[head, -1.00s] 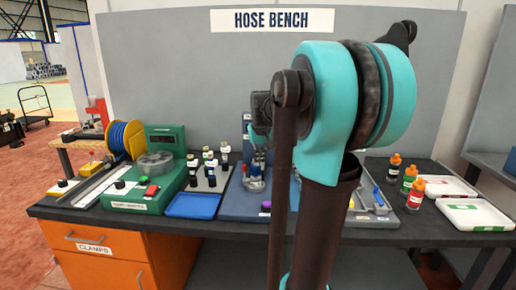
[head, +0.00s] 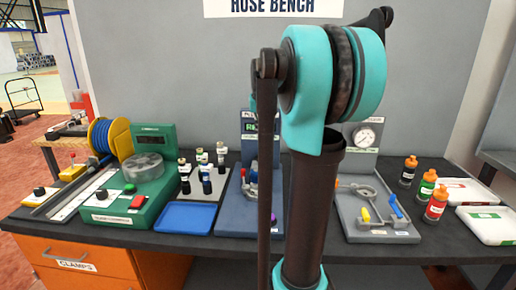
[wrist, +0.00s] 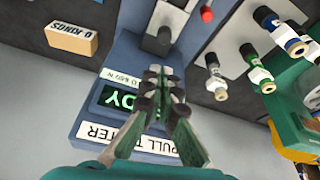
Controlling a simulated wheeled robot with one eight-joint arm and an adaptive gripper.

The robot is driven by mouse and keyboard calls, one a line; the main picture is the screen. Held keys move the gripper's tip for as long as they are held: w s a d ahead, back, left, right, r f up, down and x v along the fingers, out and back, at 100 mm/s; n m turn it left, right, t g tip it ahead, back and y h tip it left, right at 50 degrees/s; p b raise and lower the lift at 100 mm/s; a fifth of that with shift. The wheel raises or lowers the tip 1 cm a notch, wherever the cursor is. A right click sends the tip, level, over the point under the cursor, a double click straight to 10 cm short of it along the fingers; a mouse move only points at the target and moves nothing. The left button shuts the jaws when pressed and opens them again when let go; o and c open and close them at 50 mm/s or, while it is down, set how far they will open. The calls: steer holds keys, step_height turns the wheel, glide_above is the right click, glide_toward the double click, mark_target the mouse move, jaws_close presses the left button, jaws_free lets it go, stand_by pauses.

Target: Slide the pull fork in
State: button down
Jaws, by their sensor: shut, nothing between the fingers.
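The blue pull tester (head: 240,205) stands on the bench behind my arm, which hides part of it in the head view. In the wrist view its lit green display (wrist: 122,99) and the "PULL TESTER" label (wrist: 130,140) appear upside down. A grey metal fixture with a dark block (wrist: 158,38) sits on it beyond my fingertips, and a red knob (wrist: 207,14) is beside it. I cannot tell which part is the pull fork. My gripper (wrist: 160,75) is shut and empty, in front of the display. In the head view my gripper is hidden behind my arm.
Left of the tester are a blue tray (head: 185,217), a rack of fittings (head: 203,180) and a green machine (head: 120,205). To the right are a gauge fixture (head: 375,215), several bottles (head: 436,204) and white trays (head: 490,224).

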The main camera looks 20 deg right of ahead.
mark_target(257, 157)
steer(key=shift+f, duration=0.1)
steer(key=x, duration=1)
steer(key=shift+s+a, duration=0.1)
steer(key=shift+s, duration=0.05)
steer(key=s+a, duration=0.1)
steer(key=s, duration=0.3)
steer(key=s+a, duration=0.1)
steer(key=s, duration=0.1)
steer(key=shift+s+a, duration=0.2)
steer(key=shift+a, duration=0.1)
